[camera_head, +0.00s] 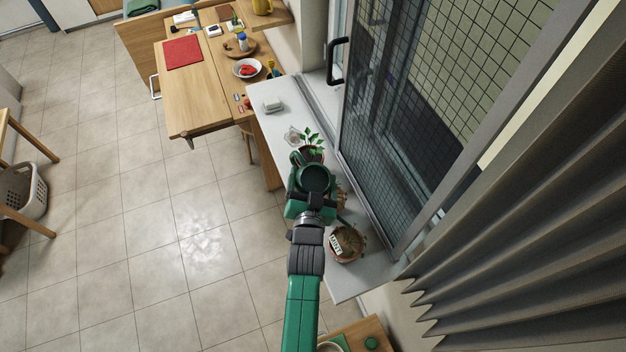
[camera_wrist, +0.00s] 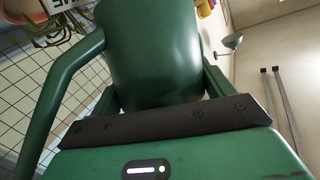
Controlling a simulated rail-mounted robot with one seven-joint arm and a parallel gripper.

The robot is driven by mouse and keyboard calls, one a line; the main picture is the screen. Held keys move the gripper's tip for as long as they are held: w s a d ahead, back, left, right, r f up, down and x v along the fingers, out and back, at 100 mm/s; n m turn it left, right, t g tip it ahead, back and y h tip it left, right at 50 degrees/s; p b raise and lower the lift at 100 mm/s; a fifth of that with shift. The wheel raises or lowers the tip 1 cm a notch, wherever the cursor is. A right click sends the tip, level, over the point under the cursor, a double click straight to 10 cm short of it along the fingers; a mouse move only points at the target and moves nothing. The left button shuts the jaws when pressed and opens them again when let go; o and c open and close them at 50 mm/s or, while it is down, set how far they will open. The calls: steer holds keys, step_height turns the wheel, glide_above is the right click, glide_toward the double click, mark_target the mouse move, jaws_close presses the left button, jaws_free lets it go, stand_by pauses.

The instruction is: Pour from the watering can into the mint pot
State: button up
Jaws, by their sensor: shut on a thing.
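The green watering can (camera_head: 315,178) is in my gripper (camera_head: 314,198), above the windowsill. My gripper is shut on it. A leafy green plant (camera_head: 312,139), which looks like the mint, stands just beyond the can in the head view.
A labelled pot with thin leaves (camera_head: 347,243) stands on the sill (camera_head: 280,120), right of my arm. Something brownish is half hidden between it and the can. A pale block (camera_head: 273,107) lies farther along. The window (camera_head: 400,130) borders the sill on the right.

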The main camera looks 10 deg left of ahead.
steer(key=shift+s+d+r+m+t, duration=0.15)
steer(key=shift+r+m+t, duration=0.5)
steer(key=shift+r, duration=0.55)
stand_by(0.5)
steer(key=shift+s+d+r+m+t+b, duration=0.2)
steer(key=shift+r+m+t+b, duration=0.2)
steer(key=shift+r, duration=0.2)
steer(key=shift+s+d+r+m+t+b, duration=0.1)
steer(key=shift+d+r+m+t+b, duration=0.15)
steer(key=shift+r+m+t, duration=0.25)
stand_by(0.8)
steer(key=shift+a+r+n, duration=0.1)
steer(key=shift+n, duration=0.15)
